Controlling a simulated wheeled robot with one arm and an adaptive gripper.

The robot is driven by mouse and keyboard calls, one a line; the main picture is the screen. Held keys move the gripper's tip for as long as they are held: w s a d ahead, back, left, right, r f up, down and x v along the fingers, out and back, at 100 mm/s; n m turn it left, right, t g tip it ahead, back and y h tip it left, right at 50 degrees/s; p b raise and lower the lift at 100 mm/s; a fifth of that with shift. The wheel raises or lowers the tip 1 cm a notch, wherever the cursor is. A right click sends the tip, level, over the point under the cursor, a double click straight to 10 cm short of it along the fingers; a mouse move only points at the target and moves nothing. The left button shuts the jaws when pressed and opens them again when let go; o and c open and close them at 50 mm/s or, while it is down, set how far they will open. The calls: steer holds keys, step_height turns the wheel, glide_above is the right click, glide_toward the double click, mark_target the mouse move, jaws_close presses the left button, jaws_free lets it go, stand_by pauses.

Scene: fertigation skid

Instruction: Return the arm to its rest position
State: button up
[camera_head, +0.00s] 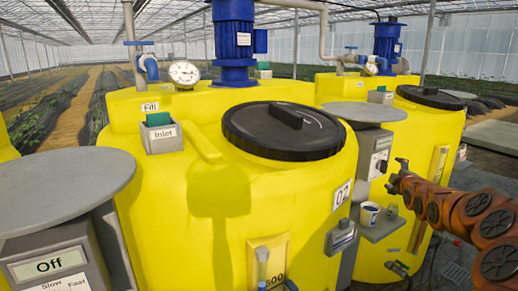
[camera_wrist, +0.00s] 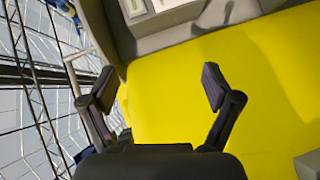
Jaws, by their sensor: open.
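My arm is orange-brown with dark round joints. In the head view it reaches in from the right edge, in front of the rear yellow tank (camera_head: 425,125). Its end points left, and the fingers are too small to make out there. In the wrist view my gripper (camera_wrist: 158,88) is open, its two dark fingers wide apart with nothing between them. Behind the fingers is a yellow tank surface (camera_wrist: 230,85). A grey box with white labels (camera_wrist: 165,20) is at the top, apart from the fingers as far as I can tell.
The near yellow tank (camera_head: 215,190) has a black lid (camera_head: 300,145), an inlet box (camera_head: 163,135) and a gauge (camera_head: 184,73). A round grey plate (camera_head: 60,185) stands left over a box reading Off (camera_head: 50,263). A cup (camera_head: 369,213) stands on a small shelf near my arm.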

steer(key=s+a+f+m+g+y, duration=0.2)
steer(key=s+a+g, duration=0.2)
steer(key=s+a, duration=0.6)
steer(key=s+a+f+m+g+y, duration=0.1)
steer(key=s+a+f+m+g, duration=0.15)
steer(key=s+a, duration=0.75)
steer(key=s+a+f+m+g, duration=0.2)
steer(key=s+f+m+g, duration=0.15)
steer(key=s, duration=0.95)
steer(key=s+a+f+m+g, duration=0.2)
steer(key=s+a+g, duration=0.15)
steer(key=s, duration=1.05)
steer(key=s+a+f+m+g, duration=0.2)
steer(key=s+f+m+g, duration=0.15)
steer(key=s, duration=0.95)
step_height(320, 180, down, 10)
steer(key=g+b, duration=0.1)
steer(key=b, duration=0.9)
step_height(320, 180, up, 14)
steer(key=p, duration=1.3)
steer(key=shift+w+r, duration=0.15)
steer(key=shift+r, duration=0.05)
steer(key=shift+d, duration=0.1)
